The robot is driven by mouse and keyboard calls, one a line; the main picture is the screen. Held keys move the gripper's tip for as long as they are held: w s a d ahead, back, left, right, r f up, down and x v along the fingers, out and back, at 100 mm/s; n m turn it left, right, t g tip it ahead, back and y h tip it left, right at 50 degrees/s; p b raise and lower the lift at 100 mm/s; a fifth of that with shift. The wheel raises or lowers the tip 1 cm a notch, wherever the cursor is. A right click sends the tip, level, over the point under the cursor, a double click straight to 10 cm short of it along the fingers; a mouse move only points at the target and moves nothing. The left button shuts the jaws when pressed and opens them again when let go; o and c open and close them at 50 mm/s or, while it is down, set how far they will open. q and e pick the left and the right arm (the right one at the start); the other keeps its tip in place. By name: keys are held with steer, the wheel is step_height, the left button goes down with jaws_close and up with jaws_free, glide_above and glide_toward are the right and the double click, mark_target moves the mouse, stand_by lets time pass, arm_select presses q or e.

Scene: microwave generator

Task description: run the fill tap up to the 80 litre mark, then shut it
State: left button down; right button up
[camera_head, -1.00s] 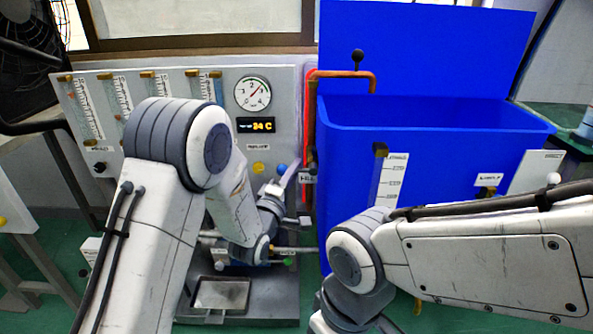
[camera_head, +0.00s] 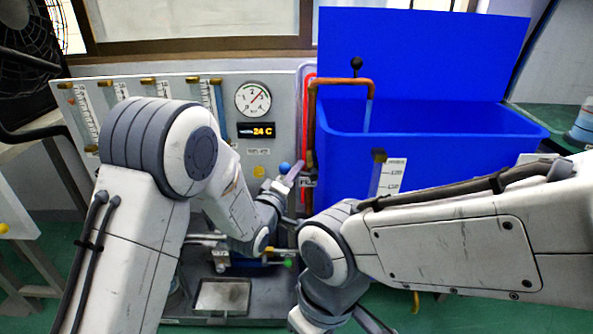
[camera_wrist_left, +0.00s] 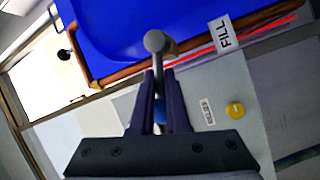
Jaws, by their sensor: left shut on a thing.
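My left gripper (camera_head: 296,173) reaches up to the panel beside the tank. In the left wrist view its dark fingers (camera_wrist_left: 160,88) are shut on the grey, round-ended handle of the fill tap (camera_wrist_left: 158,42), beside the FILL label (camera_wrist_left: 225,33). The blue tank (camera_head: 445,145) has its lid raised. A pale blue stream of water (camera_head: 367,115) falls from the copper spout (camera_head: 345,77) into it. The level gauge (camera_head: 377,172) with its white scale (camera_head: 394,176) is on the tank front; its marks are too small to read and its lower part is hidden by my right arm.
The panel holds a round dial (camera_head: 253,99), a 24 C display (camera_head: 256,130), several flow tubes and a yellow button (camera_head: 259,171). A blue knob (camera_head: 284,168) is close to my left gripper. A metal tray (camera_head: 222,296) lies below. A black fan (camera_head: 28,60) stands at the left.

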arm_select(q)
steer(key=c, duration=0.9)
jaws_free()
steer(key=v, duration=1)
steer(key=shift+s+a+p, duration=0.1)
steer(key=shift+s+p, duration=0.15)
steer(key=shift+p, duration=0.15)
